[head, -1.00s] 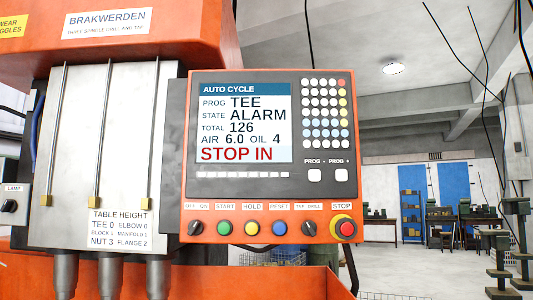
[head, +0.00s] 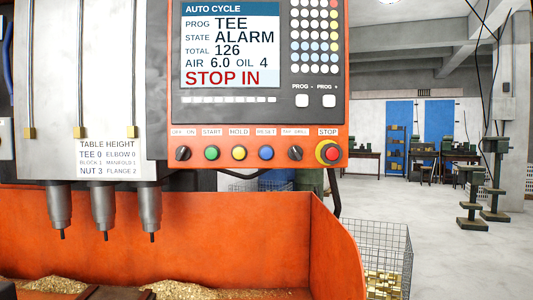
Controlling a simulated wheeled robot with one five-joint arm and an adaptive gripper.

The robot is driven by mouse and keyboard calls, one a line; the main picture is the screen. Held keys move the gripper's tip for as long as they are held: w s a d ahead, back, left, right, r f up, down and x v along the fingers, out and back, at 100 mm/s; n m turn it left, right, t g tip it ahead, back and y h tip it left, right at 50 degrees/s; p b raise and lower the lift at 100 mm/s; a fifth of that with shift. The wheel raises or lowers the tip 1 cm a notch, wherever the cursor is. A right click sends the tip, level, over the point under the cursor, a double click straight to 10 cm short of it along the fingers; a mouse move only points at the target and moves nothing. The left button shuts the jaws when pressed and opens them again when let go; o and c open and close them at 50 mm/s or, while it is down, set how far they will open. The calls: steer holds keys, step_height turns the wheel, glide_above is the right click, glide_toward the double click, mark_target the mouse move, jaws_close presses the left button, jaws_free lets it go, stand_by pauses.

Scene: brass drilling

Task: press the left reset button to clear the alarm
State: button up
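The orange control panel (head: 260,118) hangs in the upper middle of the head view. Its screen (head: 230,45) reads AUTO CYCLE, PROG TEE, STATE ALARM, TOTAL 126, AIR 6.0, OIL 4 and STOP IN in red. The blue button (head: 266,153) under the RESET label is in the bottom row. It is the only RESET button I see. To its left are the yellow HOLD button (head: 239,153) and the green START button (head: 211,153). To its right are the black TAP/DRILL knob (head: 295,153) and the red STOP button (head: 329,152) with a yellow ring. My gripper is not in view.
Several drill spindles (head: 102,207) hang at the left above an orange trough (head: 230,240) holding brass chips (head: 195,291). The trough's wall juts out below the panel. A wire basket (head: 388,250) with brass parts stands right of it. Open floor (head: 455,255) lies at the right.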

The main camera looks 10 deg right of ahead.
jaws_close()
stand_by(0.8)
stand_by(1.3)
